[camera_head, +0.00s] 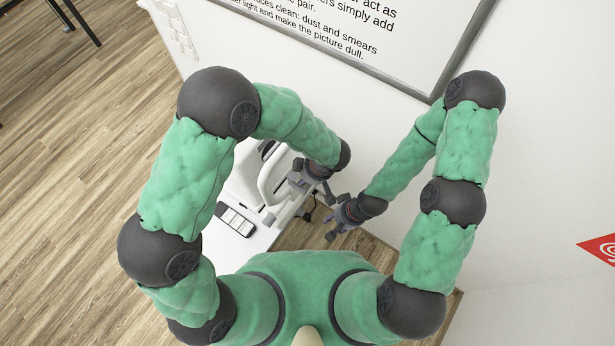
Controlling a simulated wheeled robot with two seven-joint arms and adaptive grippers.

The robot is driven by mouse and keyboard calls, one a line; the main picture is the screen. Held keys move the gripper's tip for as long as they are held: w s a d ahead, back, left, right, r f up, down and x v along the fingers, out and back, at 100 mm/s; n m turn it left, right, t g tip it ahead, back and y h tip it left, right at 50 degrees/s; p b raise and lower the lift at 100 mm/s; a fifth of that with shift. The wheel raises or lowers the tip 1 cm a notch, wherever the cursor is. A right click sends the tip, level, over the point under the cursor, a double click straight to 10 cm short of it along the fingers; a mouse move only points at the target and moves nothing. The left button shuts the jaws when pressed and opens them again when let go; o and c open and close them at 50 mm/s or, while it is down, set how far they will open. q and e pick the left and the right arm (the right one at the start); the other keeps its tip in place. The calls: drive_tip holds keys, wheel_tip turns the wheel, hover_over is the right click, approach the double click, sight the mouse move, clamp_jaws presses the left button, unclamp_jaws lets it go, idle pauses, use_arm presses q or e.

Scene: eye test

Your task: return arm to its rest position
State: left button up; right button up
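My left arm, in green padding with dark joints, arches in from the left. Its gripper (311,190) hangs near the middle of the view, over or beside the white apparatus; its fingers look spread, with nothing seen between them. My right arm comes in from the right. Its gripper (329,223) is just below and right of the left one, fingers apart and empty. The two grippers are close together in the picture; I cannot tell the exact gap in depth.
A white apparatus (247,186) stands on a white surface, with a dark-and-white handheld device (236,220) in front. A white wall with a framed text board (350,35) rises behind. A red sign (603,248) is at the right. Open wood floor (90,130) lies left.

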use_arm(q)
drive_tip(key=shift+f, duration=0.1)
clamp_jaws()
drive_tip(key=shift+a, duration=0.1)
idle(0.3)
drive_tip(key=shift+r, duration=2.05)
